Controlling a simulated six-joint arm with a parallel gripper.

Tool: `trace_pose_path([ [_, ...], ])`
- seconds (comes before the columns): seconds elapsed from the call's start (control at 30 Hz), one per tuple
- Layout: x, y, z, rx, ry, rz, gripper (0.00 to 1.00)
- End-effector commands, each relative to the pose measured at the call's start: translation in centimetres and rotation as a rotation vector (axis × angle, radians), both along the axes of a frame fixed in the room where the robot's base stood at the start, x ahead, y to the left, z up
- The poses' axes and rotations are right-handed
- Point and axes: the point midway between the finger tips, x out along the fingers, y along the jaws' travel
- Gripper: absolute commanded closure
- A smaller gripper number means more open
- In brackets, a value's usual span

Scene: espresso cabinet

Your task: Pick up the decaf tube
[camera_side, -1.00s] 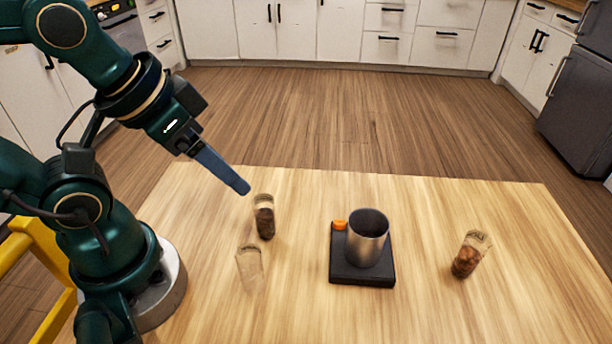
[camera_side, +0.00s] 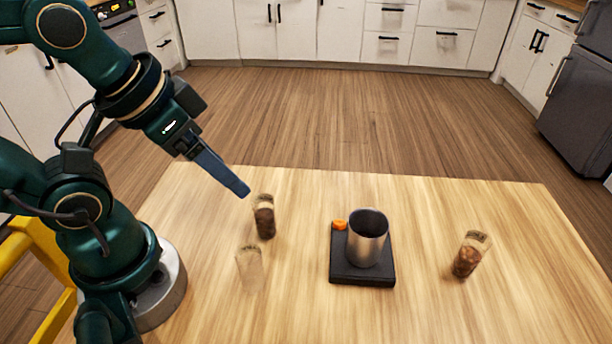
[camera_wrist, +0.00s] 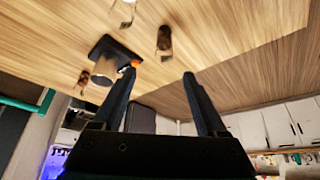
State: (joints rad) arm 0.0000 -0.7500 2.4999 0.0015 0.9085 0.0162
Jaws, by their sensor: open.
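Three clear tubes stand on the wooden table, and I cannot read which is the decaf tube. One tube with dark contents (camera_side: 264,222) is left of centre and also shows in the wrist view (camera_wrist: 164,40). A tube that looks empty (camera_side: 249,268) stands in front of it, partly cut off in the wrist view (camera_wrist: 122,12). A tube with lighter brown contents (camera_side: 469,257) stands at the right, and in the wrist view (camera_wrist: 83,78). My gripper (camera_side: 243,189) is open and empty, above and slightly left of the dark tube; both fingers show in the wrist view (camera_wrist: 158,74).
A black scale (camera_side: 345,275) with a metal cup (camera_side: 368,240) on it sits mid-table, between the left tubes and the right tube. A small orange item (camera_side: 339,225) is at its back left corner. The table (camera_side: 420,205) is bare around these things.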

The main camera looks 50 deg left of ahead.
Motion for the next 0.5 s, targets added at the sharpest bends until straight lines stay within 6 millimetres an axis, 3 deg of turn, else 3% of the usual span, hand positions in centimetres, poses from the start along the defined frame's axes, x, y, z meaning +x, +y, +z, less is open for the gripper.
trace_pose_path([
  [0.27, -0.8, 3.0, -0.2, 0.269, 0.210, -0.222, 0.25],
  [0.5, 0.2, 4.8, -1.0, 0.536, 0.494, -0.513, 0.25],
])
